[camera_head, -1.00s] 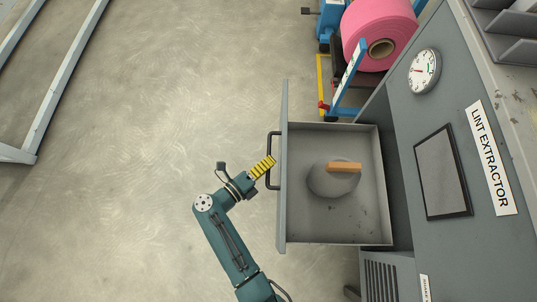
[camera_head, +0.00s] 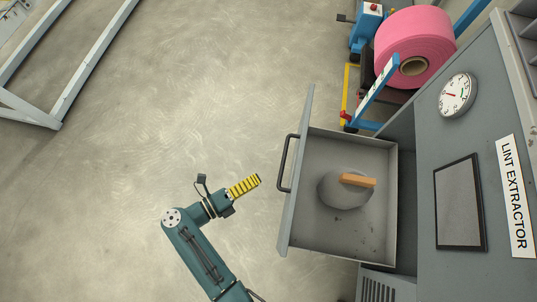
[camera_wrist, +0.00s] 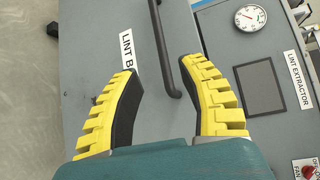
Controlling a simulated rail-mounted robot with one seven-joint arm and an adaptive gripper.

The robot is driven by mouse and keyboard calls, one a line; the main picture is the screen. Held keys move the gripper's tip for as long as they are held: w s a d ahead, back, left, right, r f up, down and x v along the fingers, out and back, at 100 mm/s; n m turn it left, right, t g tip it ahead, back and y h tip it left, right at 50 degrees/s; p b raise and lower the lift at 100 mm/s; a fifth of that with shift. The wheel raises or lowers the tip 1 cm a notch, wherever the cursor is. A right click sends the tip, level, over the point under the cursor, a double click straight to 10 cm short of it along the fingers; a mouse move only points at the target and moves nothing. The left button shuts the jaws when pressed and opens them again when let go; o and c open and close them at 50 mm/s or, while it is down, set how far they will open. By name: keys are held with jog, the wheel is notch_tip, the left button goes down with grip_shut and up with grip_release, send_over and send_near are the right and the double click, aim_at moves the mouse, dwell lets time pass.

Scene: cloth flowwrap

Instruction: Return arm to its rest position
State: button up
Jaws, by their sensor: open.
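My gripper (camera_head: 257,180) with yellow ribbed fingers is in the head view, to the left of the open drawer and apart from its handle (camera_head: 286,163). In the wrist view my gripper (camera_wrist: 165,85) has its two fingers spread, with nothing between them. The dark bar handle (camera_wrist: 167,50) shows beyond the fingertips on the grey drawer front (camera_wrist: 90,60). The drawer (camera_head: 355,143) stands pulled out from the grey lint extractor cabinet. Inside it lies a grey rounded lump (camera_head: 338,195) with an orange-brown block (camera_head: 357,180) on top.
The lint extractor (camera_head: 425,185) with its dial gauge (camera_head: 457,95) stands at the right. A large pink roll (camera_head: 412,40) on a blue stand is at the top right. A grey metal frame (camera_head: 85,75) is at the upper left. The floor left of the drawer is clear.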

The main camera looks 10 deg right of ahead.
jog(key=shift+s+a, duration=0.25)
jog(key=shift+a, duration=0.2)
